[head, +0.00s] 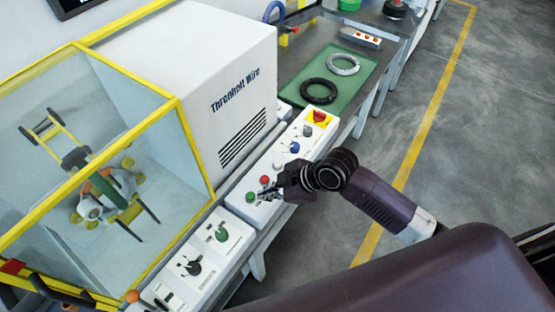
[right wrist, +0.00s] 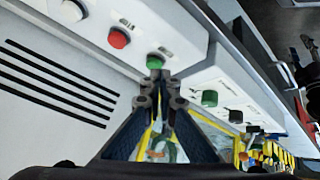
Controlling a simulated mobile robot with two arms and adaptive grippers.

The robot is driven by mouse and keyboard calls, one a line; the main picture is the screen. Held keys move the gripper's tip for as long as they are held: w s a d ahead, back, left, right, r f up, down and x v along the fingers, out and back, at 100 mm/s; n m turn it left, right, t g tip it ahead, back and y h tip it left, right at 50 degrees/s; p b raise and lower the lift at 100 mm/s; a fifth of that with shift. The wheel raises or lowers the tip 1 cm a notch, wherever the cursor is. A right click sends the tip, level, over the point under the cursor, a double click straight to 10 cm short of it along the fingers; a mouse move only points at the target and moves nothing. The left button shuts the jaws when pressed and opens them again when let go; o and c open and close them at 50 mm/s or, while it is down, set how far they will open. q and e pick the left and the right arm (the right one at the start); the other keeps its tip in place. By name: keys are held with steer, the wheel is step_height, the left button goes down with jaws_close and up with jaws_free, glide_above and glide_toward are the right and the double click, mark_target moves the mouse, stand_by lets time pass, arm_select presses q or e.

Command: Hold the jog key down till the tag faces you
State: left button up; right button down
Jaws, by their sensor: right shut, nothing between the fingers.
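My right gripper (head: 266,192) is shut and empty over the white control panel (head: 232,203). Its fingertips (right wrist: 161,82) are close to a green button (right wrist: 155,62), which also shows in the head view (head: 250,197). I cannot tell whether they touch it. A red button (right wrist: 118,39) sits beside it. The key labels are too small to read. Behind the clear guard, the coil (head: 91,212) sits in the wrapping machine among yellow and dark arms. I cannot make out a tag on it. My left gripper is not in view.
The white machine housing (head: 232,60) stands behind the panel, and the yellow-framed guard (head: 195,150) is at left. A red stop button (head: 319,116) is at the panel's far end. A black ring (head: 319,91) and a grey ring (head: 343,64) lie on a green mat. The floor at right is clear.

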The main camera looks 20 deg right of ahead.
mark_target(280, 164)
steer(key=w+d+r+n, duration=0.2)
steer(key=w+d+r, duration=0.1)
steer(key=w, duration=0.3)
steer(key=w+d+r+n+t+y, duration=0.1)
steer(key=w+d+r+n, duration=0.1)
steer(key=w+d+r, duration=0.2)
steer(key=shift+w+d+r, duration=0.15)
steer(key=shift+w+d, duration=0.3)
steer(key=shift+w, duration=0.6)
step_height(280, 164, down, 8)
steer(key=b, duration=0.5)
steer(key=shift+f+b, duration=0.45)
steer(key=shift+b, duration=0.15)
steer(key=shift+f+b, duration=0.4)
steer(key=shift+b, duration=0.05)
